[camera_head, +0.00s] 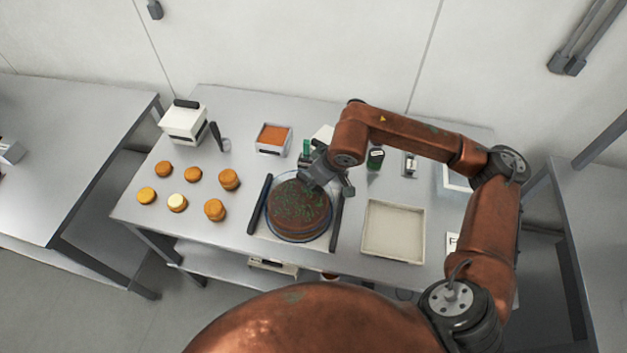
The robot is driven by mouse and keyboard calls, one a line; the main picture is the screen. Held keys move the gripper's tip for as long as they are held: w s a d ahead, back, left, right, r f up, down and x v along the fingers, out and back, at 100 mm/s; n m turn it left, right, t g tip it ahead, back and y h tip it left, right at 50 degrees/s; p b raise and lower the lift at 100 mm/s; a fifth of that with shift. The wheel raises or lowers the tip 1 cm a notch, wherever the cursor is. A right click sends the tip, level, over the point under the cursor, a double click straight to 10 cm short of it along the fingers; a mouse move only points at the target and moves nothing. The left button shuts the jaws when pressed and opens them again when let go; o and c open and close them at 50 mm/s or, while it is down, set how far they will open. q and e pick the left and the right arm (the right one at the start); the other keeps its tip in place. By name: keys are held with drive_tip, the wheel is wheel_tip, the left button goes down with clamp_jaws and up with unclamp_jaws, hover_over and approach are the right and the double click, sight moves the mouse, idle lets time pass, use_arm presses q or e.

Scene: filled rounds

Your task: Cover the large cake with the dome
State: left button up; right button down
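The large cake (298,208) is a brown round with green flecks on top, near the middle front of the table. A thin bluish ring runs around its base; I cannot tell if this is a plate edge or the rim of a clear dome. No dome shows plainly elsewhere. My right gripper (325,180) is at the cake's back right edge and hides part of it. Its fingers are small and dark, and I cannot tell if they hold anything. My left gripper is not in view.
Dark bars flank the cake (260,204). Several small golden rounds (177,202) sit to the left. An empty beige tray (393,231) is to the right. A white box (184,122) and a tub of orange filling (273,139) stand behind.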

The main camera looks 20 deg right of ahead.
drive_tip(key=shift+f, duration=0.15)
drive_tip(key=c, duration=1.8)
unclamp_jaws()
drive_tip(key=shift+o, duration=0.2)
drive_tip(key=o, duration=0.4)
drive_tip(key=shift+o, duration=0.2)
drive_tip(key=shift+r+p, duration=0.95)
drive_tip(key=shift+r, duration=2.6)
drive_tip(key=shift+f, duration=0.1)
